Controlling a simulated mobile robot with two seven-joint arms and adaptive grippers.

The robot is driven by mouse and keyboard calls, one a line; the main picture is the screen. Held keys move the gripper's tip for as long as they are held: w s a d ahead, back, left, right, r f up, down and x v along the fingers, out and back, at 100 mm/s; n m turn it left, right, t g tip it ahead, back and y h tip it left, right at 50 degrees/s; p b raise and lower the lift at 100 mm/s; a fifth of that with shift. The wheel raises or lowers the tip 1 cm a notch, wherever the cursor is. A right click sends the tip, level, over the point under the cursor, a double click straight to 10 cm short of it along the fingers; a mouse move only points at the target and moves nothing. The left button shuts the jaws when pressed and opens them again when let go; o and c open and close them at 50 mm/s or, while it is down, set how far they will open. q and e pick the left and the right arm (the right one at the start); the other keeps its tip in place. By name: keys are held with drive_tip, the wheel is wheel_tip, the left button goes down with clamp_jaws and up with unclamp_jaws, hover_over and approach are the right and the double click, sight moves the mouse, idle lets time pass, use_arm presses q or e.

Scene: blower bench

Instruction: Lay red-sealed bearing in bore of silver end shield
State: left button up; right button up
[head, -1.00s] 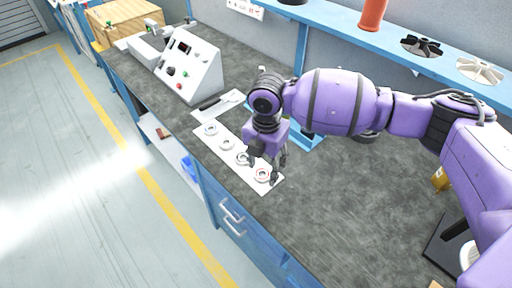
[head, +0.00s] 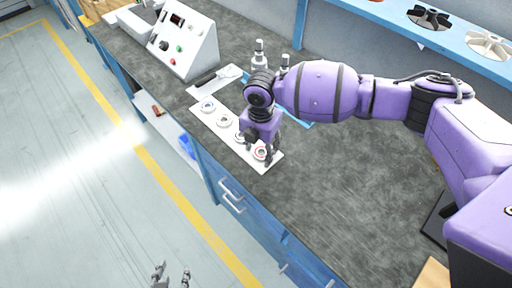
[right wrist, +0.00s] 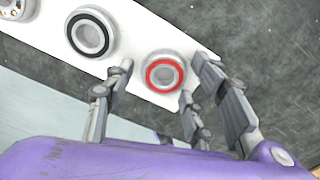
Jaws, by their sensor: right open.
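The red-sealed bearing (head: 260,154) lies at the near right end of a white strip on the bench. In the right wrist view the bearing (right wrist: 149,76) sits flat, its red ring facing up. My right gripper (head: 260,158) is open and points down over it. In the right wrist view its fingers (right wrist: 180,92) stand spread near the bearing, one left and two right of it, with nothing held. My left gripper (head: 171,275) shows at the bottom edge over the floor, fingers apart and empty. I cannot make out the silver end shield in either view.
The white strip (head: 214,114) also holds other bearings, including a black-sealed one (right wrist: 90,33) beside the red one. A control box (head: 184,45) stands at the back left. Silver upright parts (head: 259,55) stand behind my right arm. The bench (head: 330,190) right of the strip is clear.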

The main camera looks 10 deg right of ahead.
drive_tip(key=shift+r, duration=0.15)
drive_tip(key=c, duration=1.2)
